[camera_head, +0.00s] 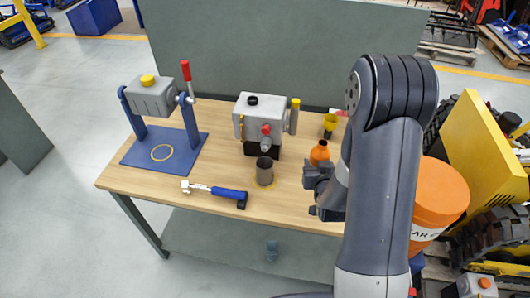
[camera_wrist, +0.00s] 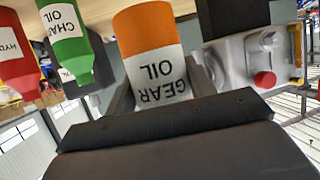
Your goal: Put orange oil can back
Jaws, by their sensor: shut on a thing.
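The orange oil can (camera_head: 320,153) stands upright at the right part of the workbench, with a dark spout on top. My gripper (camera_head: 319,178) is around its lower body, and the can's label is hidden in the head view. In the wrist view, which is upside down, the can (camera_wrist: 150,30) fills the space between the fingers, with a white band reading GEAR OIL. My gripper (camera_wrist: 165,105) is shut on it. I cannot tell whether its base touches the bench.
Green (camera_wrist: 65,35) and red (camera_wrist: 18,55) oil cans are beside it. The bench (camera_head: 215,170) also holds a grey machine (camera_head: 258,112), a dark cup (camera_head: 264,172), a blue-handled tool (camera_head: 228,192) and a blue stand (camera_head: 142,147). A large orange container (camera_head: 440,190) is right of my arm.

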